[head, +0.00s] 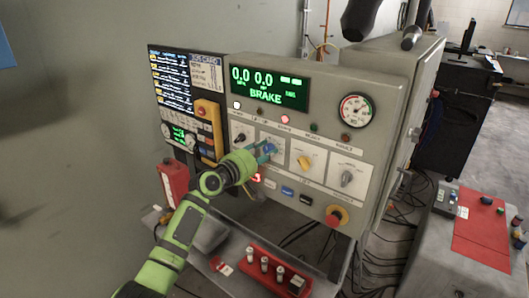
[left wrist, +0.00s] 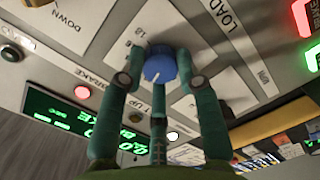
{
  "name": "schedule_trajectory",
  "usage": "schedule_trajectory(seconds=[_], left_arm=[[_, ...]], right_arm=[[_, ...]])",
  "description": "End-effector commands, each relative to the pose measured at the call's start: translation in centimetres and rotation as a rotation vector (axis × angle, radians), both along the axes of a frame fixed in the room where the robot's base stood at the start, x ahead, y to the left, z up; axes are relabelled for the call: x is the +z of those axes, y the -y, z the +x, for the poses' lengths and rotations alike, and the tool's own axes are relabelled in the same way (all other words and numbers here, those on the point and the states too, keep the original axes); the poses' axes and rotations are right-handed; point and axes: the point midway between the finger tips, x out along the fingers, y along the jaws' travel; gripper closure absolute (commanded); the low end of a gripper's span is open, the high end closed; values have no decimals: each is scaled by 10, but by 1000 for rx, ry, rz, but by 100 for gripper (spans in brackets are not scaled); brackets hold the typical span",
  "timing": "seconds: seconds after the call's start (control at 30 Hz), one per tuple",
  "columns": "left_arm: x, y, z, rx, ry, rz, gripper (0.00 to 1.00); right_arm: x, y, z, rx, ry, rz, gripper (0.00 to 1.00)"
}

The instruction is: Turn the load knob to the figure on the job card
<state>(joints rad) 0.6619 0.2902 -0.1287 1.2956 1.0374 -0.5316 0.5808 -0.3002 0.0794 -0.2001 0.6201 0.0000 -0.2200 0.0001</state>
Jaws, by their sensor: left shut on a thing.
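The blue knob (head: 270,147) is on the grey control panel (head: 400,95), second from the left in the row of knobs. My left gripper (head: 261,153) is shut on it. In the left wrist view the blue knob (left wrist: 160,67) sits between the teal fingers of the left gripper (left wrist: 160,58), with a pale pointer line on its lower face. A label reading LOAD shows beside it, but I cannot tell which knob it names. The job card (head: 205,73) is at the panel's upper left; its figures are too small to read. My right gripper is not in view.
The green display (head: 268,89) reads zeros and BRAKE. A round gauge (head: 356,110), a yellow knob (head: 305,162), a grey knob (head: 346,179) and a red stop button (head: 336,216) are to the right. A red rack (head: 262,271) stands below.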

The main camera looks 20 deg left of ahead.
Motion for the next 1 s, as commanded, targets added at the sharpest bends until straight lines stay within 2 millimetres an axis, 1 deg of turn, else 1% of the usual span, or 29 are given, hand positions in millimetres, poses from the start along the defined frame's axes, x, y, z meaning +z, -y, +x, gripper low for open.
schedule_trajectory(seconds=[0.03,0.47,0.5,0.53,0.87,1.0], left_arm=[[7,-3,1,8,12,-8,99],[7,-3,1,8,11,-12,99],[7,-3,1,8,11,-12,50],[7,-3,1,8,11,-12,43],[2,-1,0,3,1,-10,43],[1,-4,-7,1,0,-11,43]], right_arm=[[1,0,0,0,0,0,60],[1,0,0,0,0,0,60],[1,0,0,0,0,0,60],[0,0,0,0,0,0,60],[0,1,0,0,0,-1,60],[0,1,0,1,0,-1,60]])
